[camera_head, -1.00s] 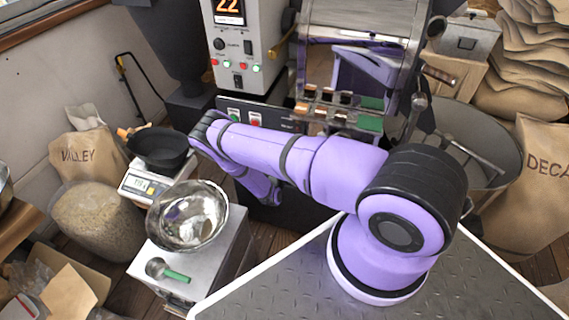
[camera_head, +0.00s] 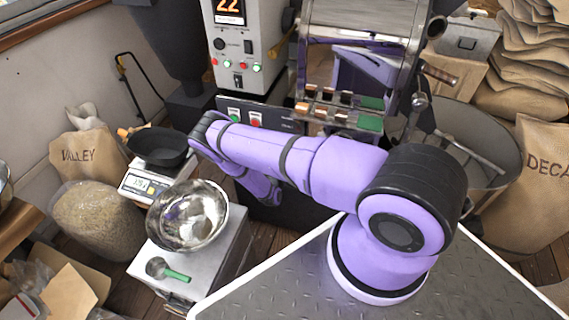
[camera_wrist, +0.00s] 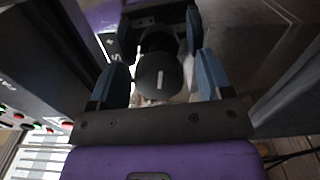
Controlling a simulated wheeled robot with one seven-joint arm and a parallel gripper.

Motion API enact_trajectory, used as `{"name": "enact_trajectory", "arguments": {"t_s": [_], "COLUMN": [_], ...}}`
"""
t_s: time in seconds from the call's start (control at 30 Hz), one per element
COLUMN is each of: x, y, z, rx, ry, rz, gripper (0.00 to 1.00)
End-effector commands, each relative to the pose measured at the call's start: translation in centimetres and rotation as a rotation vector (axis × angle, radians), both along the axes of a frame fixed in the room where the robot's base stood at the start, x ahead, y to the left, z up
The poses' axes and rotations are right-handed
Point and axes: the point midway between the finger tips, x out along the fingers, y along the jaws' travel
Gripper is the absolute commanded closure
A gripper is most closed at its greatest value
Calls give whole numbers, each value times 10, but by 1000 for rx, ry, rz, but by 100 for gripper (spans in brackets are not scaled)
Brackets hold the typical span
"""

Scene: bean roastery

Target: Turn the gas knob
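The gas knob (camera_wrist: 160,78) shows in the wrist view as a round dark knob with a short white mark pointing roughly up and down the picture. My gripper (camera_wrist: 162,80) has its blue fingers on either side of the knob. Gaps show between the fingers and the knob, so it is open and not clamped on it. How deep the fingers reach past the knob's face is hard to tell. In the head view the knob is not seen, and my purple arm hides most of my gripper in front of the roaster.
The roaster's control panel (camera_head: 239,45) has a lit display and coloured buttons. A black pan (camera_head: 158,147) rests on a scale. A round cooling tray (camera_head: 505,160) stands at right.

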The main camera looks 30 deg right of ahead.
Motion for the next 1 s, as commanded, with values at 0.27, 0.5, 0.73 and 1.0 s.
{"name": "enact_trajectory", "arguments": {"t_s": [0.27, 0.5, 0.73, 1.0], "x": [-1, -21, -48, -65], "y": [2, 28, 62, 83], "z": [1, 0, 0, 0], "rx": [-1, -1, 0, 0], "ry": [-1, 1, 1, 0], "rz": [-1, 1, 2, 0], "gripper": [27, 27, 27, 27]}}
